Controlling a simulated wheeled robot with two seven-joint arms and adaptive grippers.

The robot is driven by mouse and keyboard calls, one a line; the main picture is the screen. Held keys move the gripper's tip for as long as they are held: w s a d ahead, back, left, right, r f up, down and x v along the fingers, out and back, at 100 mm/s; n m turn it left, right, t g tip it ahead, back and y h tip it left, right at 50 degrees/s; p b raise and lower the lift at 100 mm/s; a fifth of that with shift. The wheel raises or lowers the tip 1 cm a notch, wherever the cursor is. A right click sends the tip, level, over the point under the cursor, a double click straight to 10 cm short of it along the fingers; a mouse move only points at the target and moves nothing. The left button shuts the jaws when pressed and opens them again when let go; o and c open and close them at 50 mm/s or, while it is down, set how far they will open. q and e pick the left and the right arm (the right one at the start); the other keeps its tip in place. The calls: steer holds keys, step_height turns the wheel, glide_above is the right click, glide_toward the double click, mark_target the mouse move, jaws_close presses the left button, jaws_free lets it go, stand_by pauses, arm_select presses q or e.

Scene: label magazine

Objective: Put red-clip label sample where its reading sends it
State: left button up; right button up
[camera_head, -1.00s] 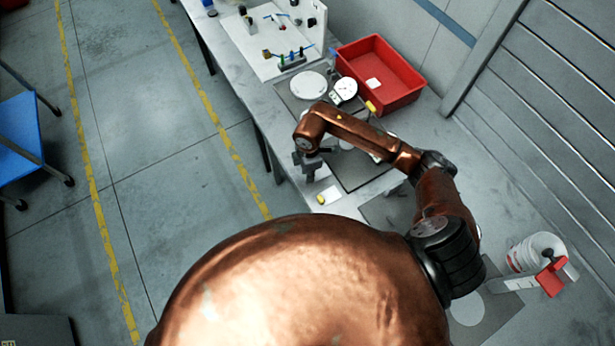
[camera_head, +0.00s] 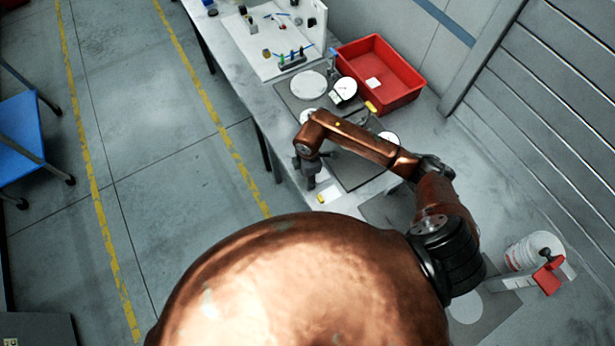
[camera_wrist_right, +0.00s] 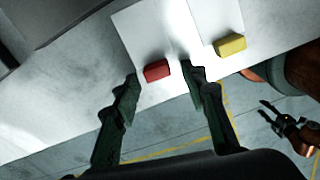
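The red clip (camera_wrist_right: 157,70) sits on the edge of a white label card (camera_wrist_right: 150,32) in the right wrist view. My right gripper (camera_wrist_right: 161,76) is open, with one fingertip on each side of the red clip; I see no contact. In the head view my right gripper (camera_head: 311,184) is low over the near table edge and hides the red clip. A yellow clip (camera_wrist_right: 230,45) on another white card (camera_wrist_right: 213,18) lies just right of it; this clip also shows in the head view (camera_head: 320,198). My left gripper (camera_wrist_right: 267,116) shows small, fingers apart, beyond the table edge.
A red bin (camera_head: 352,58) stands on the table (camera_head: 236,82) at the back. Near it are a round white plate (camera_head: 308,84), a dial gauge (camera_head: 343,90) and a white fixture board (camera_head: 262,62). A white bucket (camera_head: 520,254) stands at the right.

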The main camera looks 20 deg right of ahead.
steer(key=shift+r, duration=0.15)
step_height(320, 180, up, 12)
steer(key=b, duration=0.1)
steer(key=shift+b, duration=0.35)
steer(key=shift+s, duration=0.15)
stand_by(0.3)
